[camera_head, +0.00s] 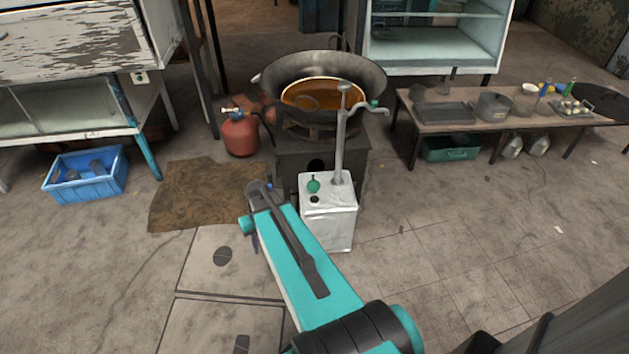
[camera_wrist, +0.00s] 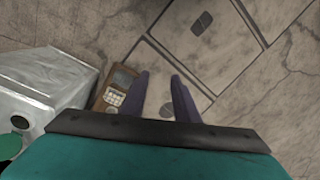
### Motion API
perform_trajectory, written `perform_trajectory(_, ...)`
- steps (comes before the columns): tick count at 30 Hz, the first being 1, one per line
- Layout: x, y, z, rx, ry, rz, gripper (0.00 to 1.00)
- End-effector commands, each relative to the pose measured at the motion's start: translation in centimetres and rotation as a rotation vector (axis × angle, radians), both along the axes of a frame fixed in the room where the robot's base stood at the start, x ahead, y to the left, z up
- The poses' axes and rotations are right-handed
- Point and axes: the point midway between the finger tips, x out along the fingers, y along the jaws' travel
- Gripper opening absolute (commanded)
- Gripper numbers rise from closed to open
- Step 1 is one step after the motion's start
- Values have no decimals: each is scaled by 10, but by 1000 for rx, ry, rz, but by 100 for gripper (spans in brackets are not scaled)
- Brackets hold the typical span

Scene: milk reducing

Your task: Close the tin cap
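The tin (camera_head: 329,220) is a silver-white box standing on the floor in front of the stove, just right of my arm's far end. Its green cap (camera_head: 313,184) stands up at the top, beside a dark round opening (camera_head: 314,199). In the wrist view, the tin (camera_wrist: 42,85) is at the left edge, with part of the green cap (camera_wrist: 9,146) at the lower left. My gripper (camera_wrist: 160,78) has two purple fingers apart with nothing held between them. It points at the floor beside the tin, not touching the cap. In the head view the gripper is mostly hidden by my arm.
A metal pump pipe (camera_head: 340,140) with a crank rises from the tin. Behind it, a large pan (camera_head: 350,75) sits on the stove. A red gas bottle (camera_head: 240,135) stands left. A brown keypad device (camera_wrist: 117,86) shows beside the fingers.

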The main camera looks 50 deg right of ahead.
Motion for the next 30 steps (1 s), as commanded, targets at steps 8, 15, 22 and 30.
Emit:
perform_trajectory(8,48,-103,23,-32,-139,-102,28)
perform_trajectory(15,66,-196,60,-76,-251,-179,28)
perform_trajectory(22,64,-283,103,-132,-351,-247,28)
perform_trajectory(30,50,-344,142,-181,-418,-293,28)
